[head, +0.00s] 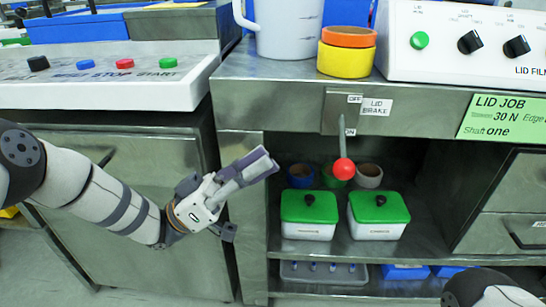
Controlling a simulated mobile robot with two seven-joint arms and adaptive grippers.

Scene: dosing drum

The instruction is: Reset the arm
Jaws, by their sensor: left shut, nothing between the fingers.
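My left arm comes in from the left. Its gripper (262,168) is shut and empty, in front of the steel cabinet and left of the open shelf. It points up and to the right, apart from the lever and the boxes. The lid brake lever (343,168), with a red ball end, hangs down from its plate between the OFF and ON labels, on the ON side. Part of my right arm shows at the bottom right edge; its gripper is out of view.
A white jug (289,28) and orange and yellow tape rolls (345,62) stand on the steel top. Button panels (100,85) (470,55) flank them.

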